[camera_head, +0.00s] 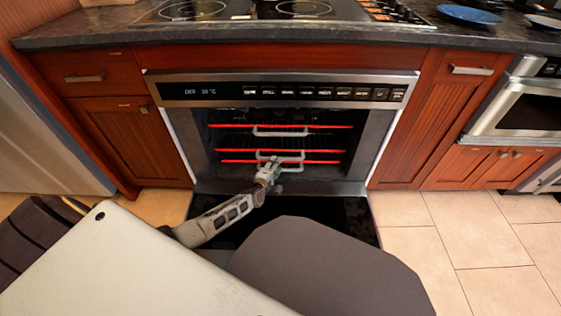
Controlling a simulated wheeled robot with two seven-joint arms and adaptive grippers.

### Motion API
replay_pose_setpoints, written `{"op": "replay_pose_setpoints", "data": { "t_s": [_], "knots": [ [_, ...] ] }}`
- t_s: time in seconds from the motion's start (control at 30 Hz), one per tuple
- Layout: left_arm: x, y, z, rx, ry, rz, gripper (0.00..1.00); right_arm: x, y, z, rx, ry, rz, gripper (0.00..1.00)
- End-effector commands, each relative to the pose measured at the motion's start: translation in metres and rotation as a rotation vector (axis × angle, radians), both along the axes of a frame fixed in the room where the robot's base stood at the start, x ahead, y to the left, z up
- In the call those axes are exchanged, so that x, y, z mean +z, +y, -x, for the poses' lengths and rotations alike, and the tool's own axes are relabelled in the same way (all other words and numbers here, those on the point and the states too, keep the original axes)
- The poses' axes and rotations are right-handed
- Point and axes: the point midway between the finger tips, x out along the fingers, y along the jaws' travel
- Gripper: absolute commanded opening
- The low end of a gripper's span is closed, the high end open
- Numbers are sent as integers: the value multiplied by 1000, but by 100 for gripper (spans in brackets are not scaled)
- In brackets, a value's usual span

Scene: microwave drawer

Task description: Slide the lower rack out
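The oven (284,89) stands open in the counter front, its door (352,215) folded down at the bottom. Inside, two racks show with red glowing edges and pale handles. The upper rack's handle (281,133) is free. The lower rack's handle (292,154) is just beyond my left gripper (270,171). The gripper is at the left part of that handle and overlaps it. The fingers are too small to tell whether they are closed on the handle. My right gripper is not in view.
A stovetop (285,10) lies above on the dark counter (100,28). Wooden cabinets flank the oven, with a microwave (515,112) at the right. A blue plate (469,14) is on the counter. Tiled floor (460,235) is clear at the right.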

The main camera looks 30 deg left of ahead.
Motion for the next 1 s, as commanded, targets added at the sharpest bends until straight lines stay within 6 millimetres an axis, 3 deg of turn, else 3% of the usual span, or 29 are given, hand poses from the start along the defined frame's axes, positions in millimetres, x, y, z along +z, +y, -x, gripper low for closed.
{"op": "replay_pose_setpoints", "data": {
  "t_s": [0.6,1.0],
  "knots": [
    [-10,2,-46,0,0,0,39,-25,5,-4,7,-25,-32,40],
    [-11,3,-57,0,1,0,39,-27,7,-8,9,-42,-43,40]
  ]
}}
